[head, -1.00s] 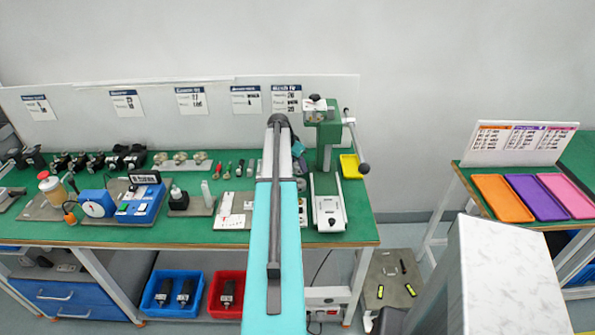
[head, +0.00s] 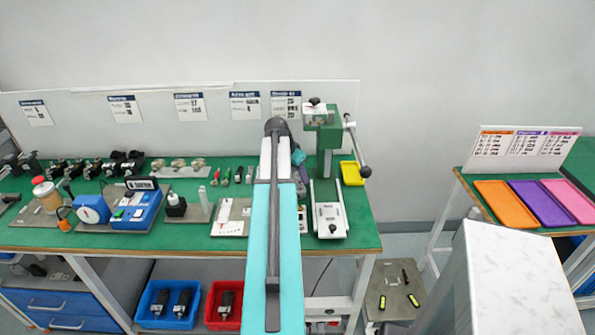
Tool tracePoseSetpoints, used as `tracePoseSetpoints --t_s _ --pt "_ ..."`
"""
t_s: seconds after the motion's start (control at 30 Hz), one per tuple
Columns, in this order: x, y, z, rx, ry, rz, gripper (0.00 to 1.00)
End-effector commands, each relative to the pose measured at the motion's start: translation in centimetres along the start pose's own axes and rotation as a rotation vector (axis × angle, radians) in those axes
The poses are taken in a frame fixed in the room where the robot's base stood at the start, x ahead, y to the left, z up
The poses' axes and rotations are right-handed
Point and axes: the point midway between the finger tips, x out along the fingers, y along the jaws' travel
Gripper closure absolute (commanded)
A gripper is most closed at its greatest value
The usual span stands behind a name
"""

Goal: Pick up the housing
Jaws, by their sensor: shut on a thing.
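My teal and grey arm reaches from the bottom centre over the green bench (head: 375,238). My gripper is hidden behind the arm, so I cannot see its fingers or anything in them. I cannot tell which thing is the housing. Several black parts (head: 97,166) stand in a row at the back left of the bench. More black parts lie in a blue bin (head: 143,312) and a red bin (head: 207,318) under the bench.
A green press (head: 328,140) with a side lever stands right of my arm, beside a yellow tray (head: 351,174). A blue tester (head: 138,212) sits left. Orange (head: 503,203), purple (head: 541,204) and pink trays (head: 572,200) lie on the right table. A pale marbled block fills the lower right.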

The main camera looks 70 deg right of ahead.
Motion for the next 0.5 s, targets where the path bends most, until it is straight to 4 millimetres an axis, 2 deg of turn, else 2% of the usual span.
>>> tracePoseSetpoints --t_s 0.03,0.5 --pt "-0.1 0.7 0.7 0.000 0.001 0.000 0.85" --pt "-1.7 4.9 4.6 0.000 0.001 -0.001 0.85"
